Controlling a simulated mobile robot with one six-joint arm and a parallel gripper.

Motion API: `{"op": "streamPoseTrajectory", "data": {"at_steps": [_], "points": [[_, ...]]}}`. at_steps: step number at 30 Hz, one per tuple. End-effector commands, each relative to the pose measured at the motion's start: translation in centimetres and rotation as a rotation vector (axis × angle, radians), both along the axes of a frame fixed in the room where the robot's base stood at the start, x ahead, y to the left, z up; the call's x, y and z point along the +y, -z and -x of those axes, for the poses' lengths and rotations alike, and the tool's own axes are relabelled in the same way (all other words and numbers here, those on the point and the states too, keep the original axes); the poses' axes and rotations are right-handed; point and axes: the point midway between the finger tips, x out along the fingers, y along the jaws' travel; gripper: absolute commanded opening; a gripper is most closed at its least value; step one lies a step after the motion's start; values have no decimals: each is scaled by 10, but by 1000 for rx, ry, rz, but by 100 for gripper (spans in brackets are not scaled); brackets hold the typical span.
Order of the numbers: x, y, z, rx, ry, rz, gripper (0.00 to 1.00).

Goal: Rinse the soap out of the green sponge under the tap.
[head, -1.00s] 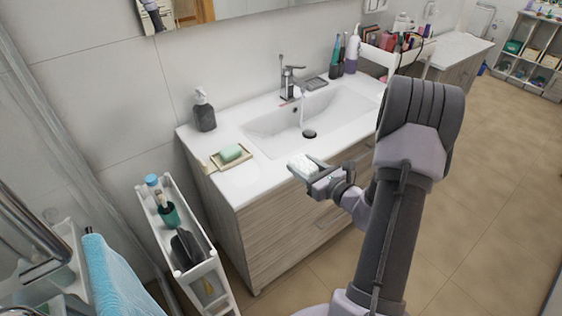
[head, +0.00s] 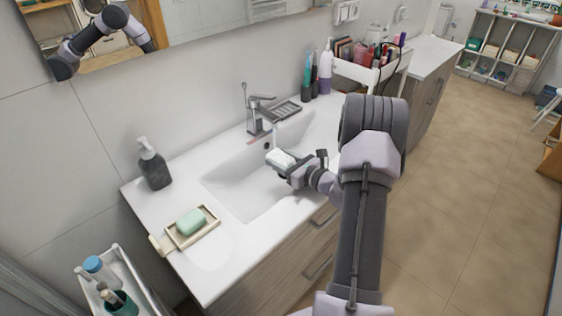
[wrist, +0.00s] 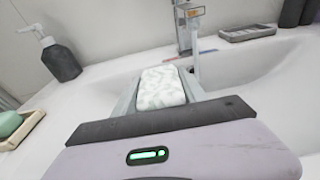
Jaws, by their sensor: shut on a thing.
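My gripper (head: 287,167) is shut on the sponge (head: 279,158), above the basin near the tap. In the wrist view the sponge (wrist: 162,88) sits between the two fingers and looks white with pale green-grey blotches, like foam over its top. The tap (head: 258,112) stands at the back of the basin, and a thin water stream (wrist: 196,65) falls from it. In the wrist view the stream is just beyond and right of the sponge; I cannot tell whether they touch. The drain is hidden.
A green soap bar (head: 190,221) lies in a dish (head: 211,229) at the counter's front left. A dark soap dispenser (head: 154,168) stands behind it. A grey rack (head: 285,110) and bottles (head: 325,72) are right of the tap. The basin's left part (head: 235,190) is clear.

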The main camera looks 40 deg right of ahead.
Motion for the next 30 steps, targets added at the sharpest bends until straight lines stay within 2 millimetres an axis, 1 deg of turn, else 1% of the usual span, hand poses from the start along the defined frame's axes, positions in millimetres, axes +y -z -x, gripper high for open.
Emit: {"op": "streamPoseTrajectory", "data": {"at_steps": [21,27,30], "points": [[-51,22,-83,-2,0,3,5],[-63,27,-102,-1,1,2,5],[-67,27,-108,-1,1,2,5]]}}
